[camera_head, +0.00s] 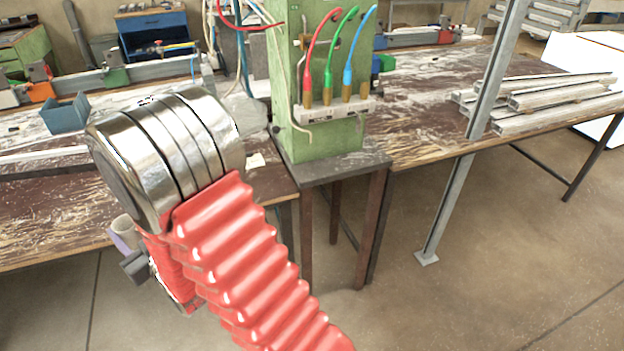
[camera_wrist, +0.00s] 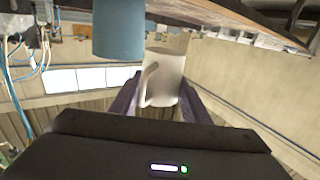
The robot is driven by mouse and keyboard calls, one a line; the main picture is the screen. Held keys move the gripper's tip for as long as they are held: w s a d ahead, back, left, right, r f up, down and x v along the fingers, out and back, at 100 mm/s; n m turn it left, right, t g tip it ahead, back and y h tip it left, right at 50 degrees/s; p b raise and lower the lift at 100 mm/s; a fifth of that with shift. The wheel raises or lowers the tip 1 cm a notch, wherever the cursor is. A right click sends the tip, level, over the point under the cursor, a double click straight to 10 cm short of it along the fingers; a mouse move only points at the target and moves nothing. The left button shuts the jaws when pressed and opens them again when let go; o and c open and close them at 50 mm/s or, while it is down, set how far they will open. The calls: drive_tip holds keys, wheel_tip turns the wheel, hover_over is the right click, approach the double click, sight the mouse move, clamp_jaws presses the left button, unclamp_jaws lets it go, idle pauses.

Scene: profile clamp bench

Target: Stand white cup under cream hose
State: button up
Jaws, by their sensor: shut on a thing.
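A white cup (camera_wrist: 168,72) with a handle sits between the two purple fingers of my gripper (camera_wrist: 158,98) in the wrist view. My gripper is shut on it. In the head view my gripper (camera_head: 122,243) is at the lower left, mostly behind my arm, and the rim of the cup (camera_head: 122,224) shows above it, in front of the bench edge. A thin cream hose (camera_head: 290,95) hangs down the left side of the green post (camera_head: 333,137). The cup is well to the left of this hose and apart from it.
Red (camera_head: 309,60), green (camera_head: 332,60) and blue hoses (camera_head: 350,65) run to brass fittings on the post. A blue bin (camera_head: 66,116) stands on the worn bench (camera_head: 40,225). A blue object (camera_wrist: 118,28) is near the cup in the wrist view. Metal profiles (camera_head: 550,100) lie at right.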

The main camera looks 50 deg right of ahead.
drive_tip(key=shift+d, duration=0.4)
drive_tip(key=s+d+f+m+h, duration=0.1)
drive_tip(key=s+d+m+h, duration=0.15)
drive_tip(key=d, duration=1.05)
drive_tip(key=s+d+m+h, duration=0.1)
drive_tip(key=s+d+h, duration=0.25)
drive_tip(key=d, duration=1.05)
drive_tip(key=s+d+f+m+g+h, duration=0.1)
drive_tip(key=s+d+m+g+h, duration=0.1)
drive_tip(key=s+d, duration=1.6)
drive_tip(key=shift+s+d+f+m+h, duration=0.25)
drive_tip(key=shift+d+m+h, duration=0.2)
drive_tip(key=shift+h, duration=0.35)
drive_tip(key=shift+w, duration=0.15)
drive_tip(key=shift+f+x, duration=0.45)
drive_tip(key=shift+x, duration=2)
drive_tip(key=shift+f+x, duration=0.45)
drive_tip(key=shift+x, duration=2.05)
drive_tip(key=shift+f+x, duration=0.45)
drive_tip(key=shift+x, duration=2)
